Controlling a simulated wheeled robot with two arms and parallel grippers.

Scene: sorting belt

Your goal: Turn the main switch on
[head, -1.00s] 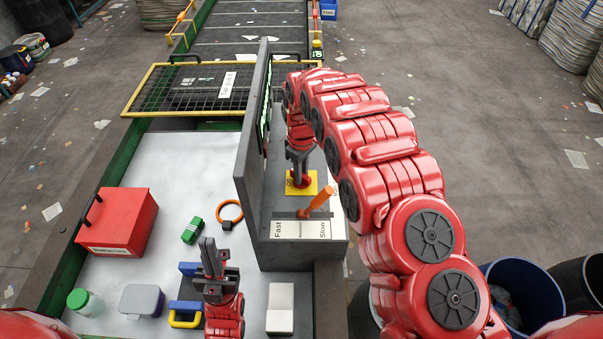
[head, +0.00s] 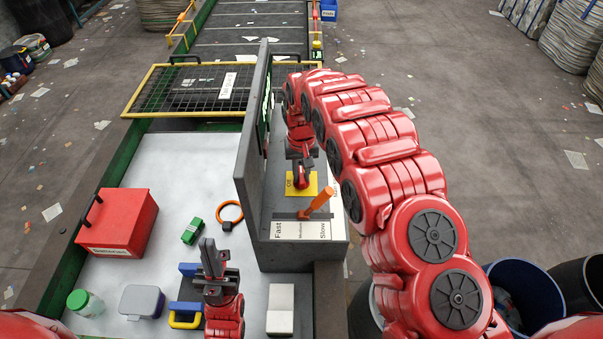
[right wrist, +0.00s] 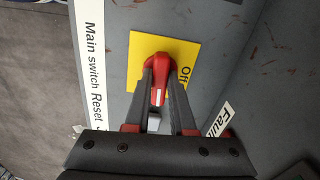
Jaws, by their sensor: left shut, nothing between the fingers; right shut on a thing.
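The main switch is a red knob (right wrist: 158,68) on a yellow plate (right wrist: 146,48) marked "Off", on the grey control box. The plate (head: 312,186) also shows in the head view, with the knob (head: 302,182) partly behind my gripper. My right gripper (right wrist: 162,78) is shut on the knob, one finger on each side; it also shows in the head view (head: 301,170). The knob's white mark points down in the wrist view, not at "Off". My left gripper (head: 209,245) is shut and empty above the white surface, left of the box.
An orange lever (head: 318,203) stands near the switch, by a "Fast" to "Slow" strip (head: 300,231). A grey upright panel (head: 250,140) borders the box. A red box (head: 118,222), green-lidded jar (head: 85,303) and orange ring (head: 230,212) lie on the white surface.

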